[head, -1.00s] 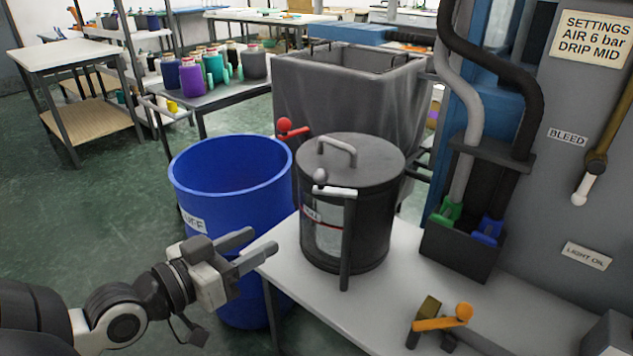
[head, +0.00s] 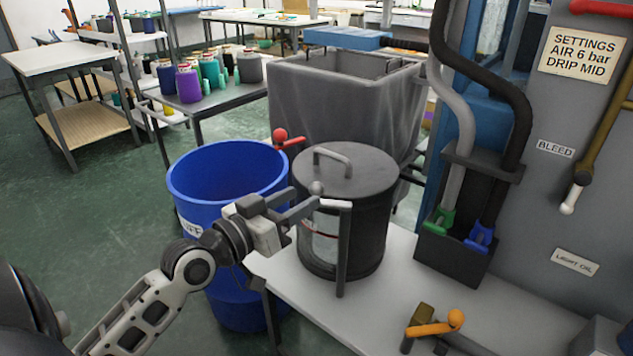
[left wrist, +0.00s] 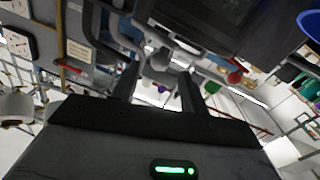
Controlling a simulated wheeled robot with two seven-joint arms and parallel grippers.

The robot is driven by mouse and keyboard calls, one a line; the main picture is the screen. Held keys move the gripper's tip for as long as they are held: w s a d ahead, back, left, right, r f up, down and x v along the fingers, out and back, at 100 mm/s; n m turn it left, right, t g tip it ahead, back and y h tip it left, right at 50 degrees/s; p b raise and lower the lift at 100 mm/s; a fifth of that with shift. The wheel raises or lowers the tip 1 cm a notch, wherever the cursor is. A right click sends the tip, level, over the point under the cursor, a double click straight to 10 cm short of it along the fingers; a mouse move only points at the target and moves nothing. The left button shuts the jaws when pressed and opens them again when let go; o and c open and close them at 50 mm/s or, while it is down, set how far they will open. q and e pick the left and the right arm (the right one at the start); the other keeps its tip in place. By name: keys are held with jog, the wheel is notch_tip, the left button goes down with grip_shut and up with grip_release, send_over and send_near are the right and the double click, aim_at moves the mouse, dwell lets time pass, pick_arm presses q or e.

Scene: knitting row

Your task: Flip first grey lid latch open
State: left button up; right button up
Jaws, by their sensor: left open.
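A dark round canister (head: 362,225) with a lid and a bar handle (head: 334,155) stands on the light bench. At its near side, a grey lid latch (head: 338,204) shows as a pale arm on a dark post, with a grey ball knob (head: 316,188) at its end. My left gripper (head: 304,200) is open beside the latch, fingers pointing at the knob. In the left wrist view, the grey knob (left wrist: 160,62) shows beyond the gap between the fingertips (left wrist: 158,85). I cannot tell whether they touch. My right gripper is out of view.
A blue bin (head: 228,170) stands left of the canister, under my left arm. A red ball-ended lever (head: 281,135) is behind the canister. An orange-handled lever (head: 436,327) sits at the bench front. A dark hose holder (head: 450,248) stands to the right.

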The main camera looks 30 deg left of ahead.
aim_at(311, 192)
pick_arm(q)
jog(key=w, duration=0.4)
jog(key=shift+w+d+p, duration=0.1)
jog(key=shift+d+p, duration=0.2)
jog(key=shift+d, duration=0.05)
jog(key=shift+w+d, duration=0.15)
jog(key=shift+w, duration=0.45)
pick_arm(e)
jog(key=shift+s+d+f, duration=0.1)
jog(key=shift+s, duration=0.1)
